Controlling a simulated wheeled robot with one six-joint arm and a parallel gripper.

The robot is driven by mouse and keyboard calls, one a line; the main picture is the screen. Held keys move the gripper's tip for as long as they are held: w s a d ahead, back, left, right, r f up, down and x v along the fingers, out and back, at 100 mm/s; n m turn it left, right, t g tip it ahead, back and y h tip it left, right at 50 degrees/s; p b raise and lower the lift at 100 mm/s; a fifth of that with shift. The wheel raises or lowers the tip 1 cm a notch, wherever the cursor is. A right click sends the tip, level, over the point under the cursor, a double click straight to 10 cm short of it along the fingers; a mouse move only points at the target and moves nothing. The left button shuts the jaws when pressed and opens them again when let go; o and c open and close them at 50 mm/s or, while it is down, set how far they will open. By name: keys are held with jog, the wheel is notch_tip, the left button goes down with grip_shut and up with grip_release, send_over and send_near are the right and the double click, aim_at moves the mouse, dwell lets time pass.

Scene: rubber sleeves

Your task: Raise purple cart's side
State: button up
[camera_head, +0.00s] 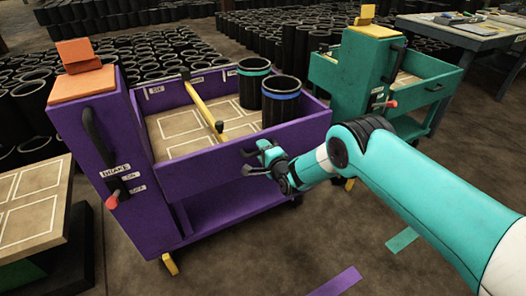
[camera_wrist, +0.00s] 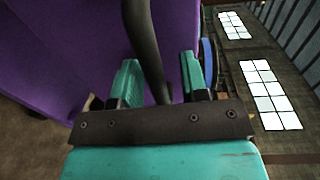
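The purple cart (camera_head: 225,205) stands in the middle of the head view, with a purple side panel (camera_head: 215,170) facing my arm. Whether this panel is fully up I cannot tell. My gripper (camera_head: 262,158) is at the panel's outer face, near a dark handle. In the wrist view the dark handle bar (camera_wrist: 147,45) runs between my two teal fingers (camera_wrist: 160,80). The fingers are apart, with a gap showing between the bar and the right finger. The bar's lower end is hidden behind my gripper's body.
Two black sleeves, one with a teal band (camera_head: 254,78) and one with a blue band (camera_head: 281,100), stand in the cart beside a yellow bar (camera_head: 203,105). A green cart (camera_head: 375,65) stands behind right. Purple (camera_head: 337,283) and green (camera_head: 402,240) strips mark the open floor.

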jog(key=p+v, duration=1.5)
jog(key=v, duration=0.2)
jog(key=shift+s+d, duration=0.15)
jog(key=shift+d, duration=0.05)
dwell(0.4)
